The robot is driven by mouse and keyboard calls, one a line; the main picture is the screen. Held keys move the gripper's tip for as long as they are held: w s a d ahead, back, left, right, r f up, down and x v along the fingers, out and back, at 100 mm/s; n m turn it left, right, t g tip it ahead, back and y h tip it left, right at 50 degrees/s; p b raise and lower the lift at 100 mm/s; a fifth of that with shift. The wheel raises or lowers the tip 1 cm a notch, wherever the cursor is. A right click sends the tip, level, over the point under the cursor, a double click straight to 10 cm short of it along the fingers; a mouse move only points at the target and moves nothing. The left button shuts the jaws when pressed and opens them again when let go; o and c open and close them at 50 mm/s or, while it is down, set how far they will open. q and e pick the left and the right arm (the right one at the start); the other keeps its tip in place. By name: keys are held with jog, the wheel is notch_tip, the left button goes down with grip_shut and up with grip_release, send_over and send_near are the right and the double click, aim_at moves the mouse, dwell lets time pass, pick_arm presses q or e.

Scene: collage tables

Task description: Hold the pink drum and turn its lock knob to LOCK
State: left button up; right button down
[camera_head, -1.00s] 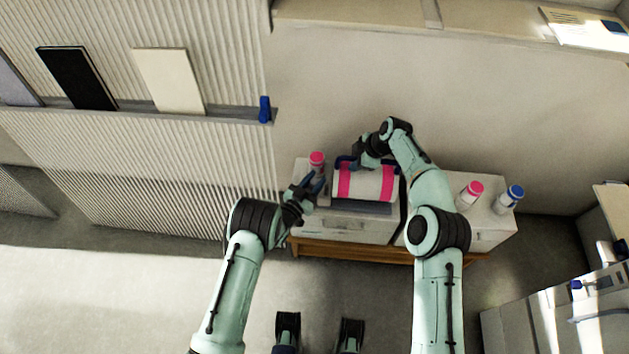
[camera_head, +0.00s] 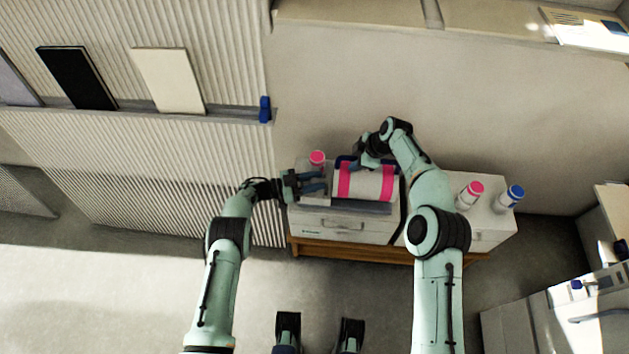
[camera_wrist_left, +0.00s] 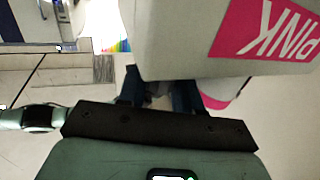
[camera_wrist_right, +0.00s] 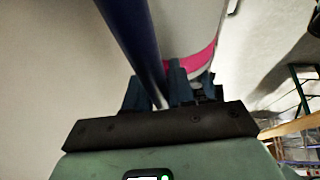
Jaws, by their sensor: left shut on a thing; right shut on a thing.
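The pink drum (camera_head: 366,184) is a white cylinder with pink bands, lying on its side in a dark cradle on the cabinet. In the left wrist view the drum (camera_wrist_left: 190,35) shows a pink label reading PINK. My right gripper (camera_head: 358,165) is shut on the drum's dark blue handle (camera_wrist_right: 135,40), behind the drum. My left gripper (camera_head: 325,182) is at the drum's left end, its fingers pointing right. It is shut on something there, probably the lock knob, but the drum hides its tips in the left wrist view. The knob and its marking cannot be made out.
A pink-capped bottle (camera_head: 317,160) stands just behind my left gripper. Another pink-capped bottle (camera_head: 470,194) and a blue-capped bottle (camera_head: 510,198) stand on the right of the cabinet (camera_head: 345,228). A ribbed wall with a shelf (camera_head: 190,112) is at left.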

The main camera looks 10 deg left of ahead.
pick_arm(q)
jog(key=shift+m+g, duration=0.5)
jog(key=shift+g, duration=0.3)
jog(key=o, duration=0.9)
jog(key=shift+o, duration=0.2)
jog(key=shift+a, duration=0.1)
jog(key=v, duration=1.2)
jog(key=shift+f, duration=0.2)
